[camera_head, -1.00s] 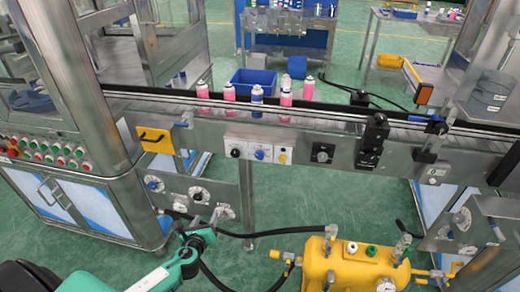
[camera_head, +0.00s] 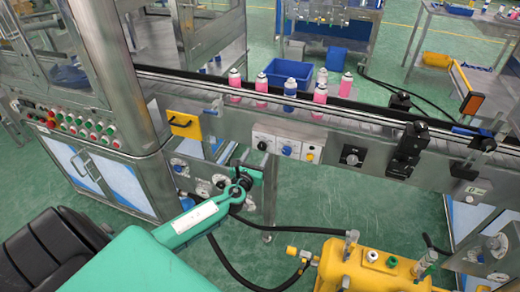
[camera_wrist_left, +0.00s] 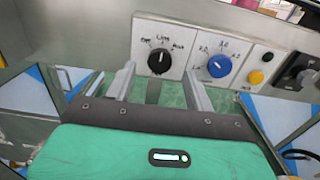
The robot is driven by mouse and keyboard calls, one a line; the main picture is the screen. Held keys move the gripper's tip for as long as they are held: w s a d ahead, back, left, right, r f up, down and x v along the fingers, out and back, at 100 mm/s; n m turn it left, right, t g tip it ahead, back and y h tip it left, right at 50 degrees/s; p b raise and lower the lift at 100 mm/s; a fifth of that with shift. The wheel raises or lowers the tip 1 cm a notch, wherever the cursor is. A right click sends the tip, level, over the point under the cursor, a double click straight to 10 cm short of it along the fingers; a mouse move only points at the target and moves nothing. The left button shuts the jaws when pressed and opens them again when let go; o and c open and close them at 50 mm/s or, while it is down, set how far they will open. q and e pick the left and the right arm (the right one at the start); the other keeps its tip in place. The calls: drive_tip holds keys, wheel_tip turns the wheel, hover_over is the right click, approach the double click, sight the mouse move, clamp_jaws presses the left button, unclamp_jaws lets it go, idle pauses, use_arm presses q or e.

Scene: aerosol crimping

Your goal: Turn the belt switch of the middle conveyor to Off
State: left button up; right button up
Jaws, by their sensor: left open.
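The belt switch is a black rotary knob (camera_wrist_left: 158,61) on a white plate with handwritten labels, "Off" at its left; in the head view it shows small (camera_head: 262,146) at the left of the conveyor's control panel. I cannot clearly tell which label it points to. My left gripper (camera_wrist_left: 160,82) is open and empty, its fingers spread to either side below the knob, apart from it as far as I can tell. In the head view the gripper (camera_head: 247,172) is just below the panel, partly hidden by its own wrist. My right gripper is in neither view.
Pink and blue cans (camera_head: 290,93) stand on the conveyor (camera_head: 225,86). A yellow tank (camera_head: 370,268) and black hoses stand below right.

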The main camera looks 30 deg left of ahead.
sight(261, 147)
use_arm(q)
drive_tip(key=shift+x, duration=2.15)
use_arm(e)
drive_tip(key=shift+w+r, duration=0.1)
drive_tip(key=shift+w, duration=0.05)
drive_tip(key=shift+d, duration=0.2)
use_arm(q)
drive_tip(key=shift+c, duration=1.1)
drive_tip(key=c, duration=0.8)
drive_tip(key=shift+o, duration=0.2)
